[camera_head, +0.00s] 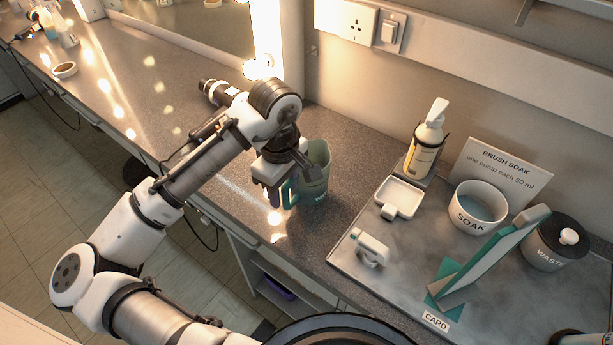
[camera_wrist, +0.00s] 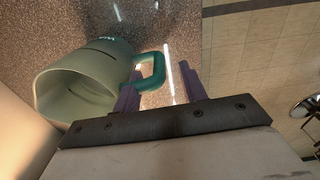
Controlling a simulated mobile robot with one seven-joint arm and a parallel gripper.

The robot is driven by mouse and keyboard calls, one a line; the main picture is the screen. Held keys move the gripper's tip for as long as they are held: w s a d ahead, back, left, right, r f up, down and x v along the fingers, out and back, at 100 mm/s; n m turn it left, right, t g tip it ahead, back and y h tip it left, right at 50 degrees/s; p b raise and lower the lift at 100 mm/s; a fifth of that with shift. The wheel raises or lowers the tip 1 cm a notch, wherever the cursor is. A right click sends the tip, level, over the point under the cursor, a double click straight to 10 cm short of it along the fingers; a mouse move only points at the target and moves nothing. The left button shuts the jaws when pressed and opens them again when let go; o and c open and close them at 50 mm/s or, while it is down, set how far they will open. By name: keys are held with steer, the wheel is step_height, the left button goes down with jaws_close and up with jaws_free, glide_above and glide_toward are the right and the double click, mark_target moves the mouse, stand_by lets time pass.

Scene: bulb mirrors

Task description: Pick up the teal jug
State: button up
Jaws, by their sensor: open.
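The teal jug (camera_head: 316,178) stands upright on the speckled counter, its handle (camera_head: 289,192) turned to the left, towards my gripper. My gripper (camera_head: 275,192) is at the handle side of the jug, low over the counter. In the wrist view the jug (camera_wrist: 85,85) lies to the left, its pale green mouth facing the camera. The teal handle (camera_wrist: 152,72) shows between the two purple fingers of my open gripper (camera_wrist: 160,76), nearer the left finger. I cannot tell whether a finger touches the handle. The hand hides part of the jug in the head view.
To the right a grey mat (camera_head: 400,265) holds a pump bottle (camera_head: 427,145), a white dish (camera_head: 399,195), a SOAK bowl (camera_head: 478,207), a lidded WASTE pot (camera_head: 555,243) and a leaning teal-edged panel (camera_head: 495,255). The wall and sockets (camera_head: 357,27) stand behind. The counter's front edge is close.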

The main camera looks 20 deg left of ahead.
mark_target(284, 198)
steer(key=shift+f, duration=1.75)
jaws_close()
